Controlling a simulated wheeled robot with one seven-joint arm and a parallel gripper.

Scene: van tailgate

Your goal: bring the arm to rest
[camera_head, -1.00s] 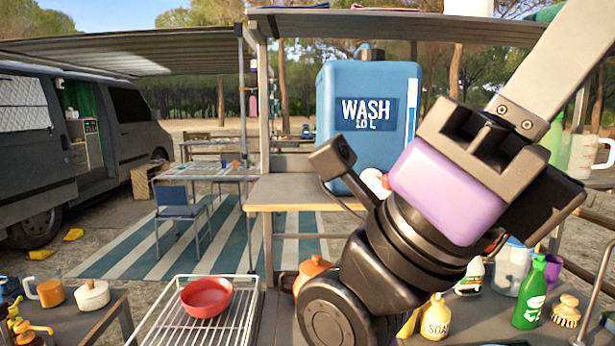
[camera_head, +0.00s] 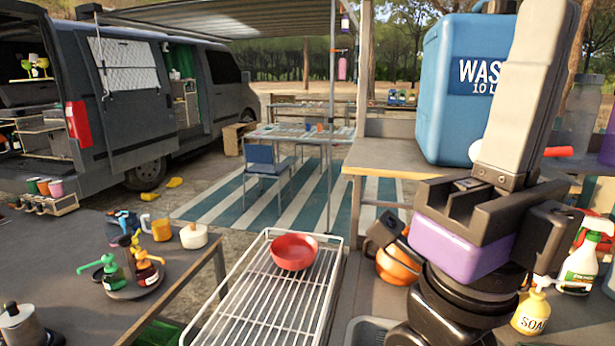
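My arm stands at the right of the head view, its pale grey link rising steeply past the top edge. Its black and purple joint section is in front of the counter, and its lower part runs off the bottom edge. I cannot make out my gripper's fingers in this view. The arm hides part of the blue wash container (camera_head: 446,120) and part of an orange pot (camera_head: 398,266).
A red bowl (camera_head: 294,251) sits on a wire rack (camera_head: 268,300). A soap bottle (camera_head: 531,310) and a spray bottle (camera_head: 582,262) stand right of the arm. Pump bottles (camera_head: 112,275) stand on a left table.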

